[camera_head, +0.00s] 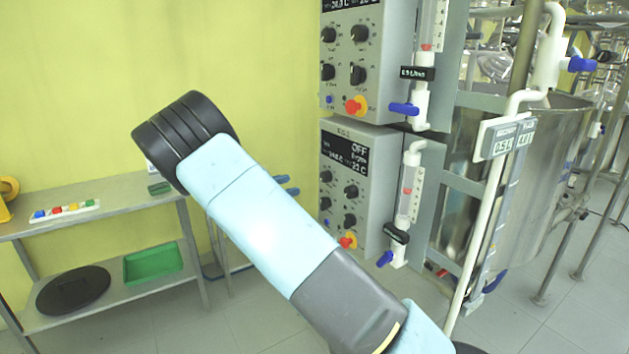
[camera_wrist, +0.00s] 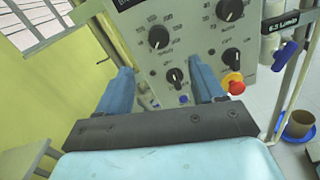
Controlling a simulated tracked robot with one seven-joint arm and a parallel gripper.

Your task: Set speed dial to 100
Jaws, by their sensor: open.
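A grey control box (camera_head: 352,185) with several black dials faces left in the head view. Its display reads OFF. In the wrist view its panel (camera_wrist: 195,45) fills the upper middle, with dials at upper left (camera_wrist: 158,37), upper right (camera_wrist: 230,10), lower left (camera_wrist: 175,77) and lower right (camera_wrist: 231,56). Dial labels are too small to tell which sets speed. My gripper (camera_wrist: 162,68) is open and empty, its blue fingers pointing at the panel. The lower left dial shows between the fingers, apparently untouched. In the head view the fingertips (camera_head: 285,185) show left of the box.
A red-yellow button (camera_wrist: 233,83) sits close to the right finger. A similar control box (camera_head: 365,55) is above. A valve with a blue handle (camera_head: 385,258) and a steel vessel (camera_head: 545,170) stand right. A metal shelf (camera_head: 110,200) stands left by the yellow wall.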

